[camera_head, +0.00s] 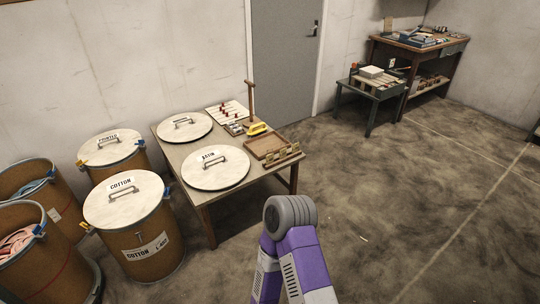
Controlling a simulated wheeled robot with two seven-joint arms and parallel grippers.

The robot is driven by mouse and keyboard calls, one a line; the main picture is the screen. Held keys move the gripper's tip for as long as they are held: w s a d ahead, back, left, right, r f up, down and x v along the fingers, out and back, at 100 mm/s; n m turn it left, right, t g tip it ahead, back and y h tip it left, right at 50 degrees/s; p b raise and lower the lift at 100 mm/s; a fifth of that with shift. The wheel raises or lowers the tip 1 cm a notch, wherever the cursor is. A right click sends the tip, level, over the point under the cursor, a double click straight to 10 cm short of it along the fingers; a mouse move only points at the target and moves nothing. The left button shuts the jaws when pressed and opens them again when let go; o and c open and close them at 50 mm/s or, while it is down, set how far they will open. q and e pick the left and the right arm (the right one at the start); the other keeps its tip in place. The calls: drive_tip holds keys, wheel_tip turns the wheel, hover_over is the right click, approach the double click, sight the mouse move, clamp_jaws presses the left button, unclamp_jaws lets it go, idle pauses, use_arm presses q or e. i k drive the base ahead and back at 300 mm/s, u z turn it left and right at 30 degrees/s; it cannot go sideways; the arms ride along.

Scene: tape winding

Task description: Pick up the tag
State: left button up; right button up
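I cannot tell for sure which thing is the tag. Several small tan pieces stand in a wooden rack (282,157) at the right front edge of the low table (238,190). White labels lie on round lids: a satin label (212,155), a cotton label (121,185) and a printed label (108,139). A small pale speck (363,238) shows on the floor, too small to identify. Part of my own purple and grey arm rises at the bottom centre, in front of the table. Neither of my grippers is in view.
A wooden tray (266,146), a yellow tool (257,128), a peg board (228,112) and an upright wooden post (251,100) crowd the table's right half. Drums, including a lidded cotton drum (140,235), stand left. A dark side table (372,90) stands farther back. Floor on the right is clear.

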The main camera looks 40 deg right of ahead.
sight(269, 158)
drive_tip(key=z, duration=0.6)
drive_tip(key=i, duration=1.2)
drive_tip(key=z, duration=1.05)
drive_tip(key=i, duration=1.45)
drive_tip(key=z, duration=0.1)
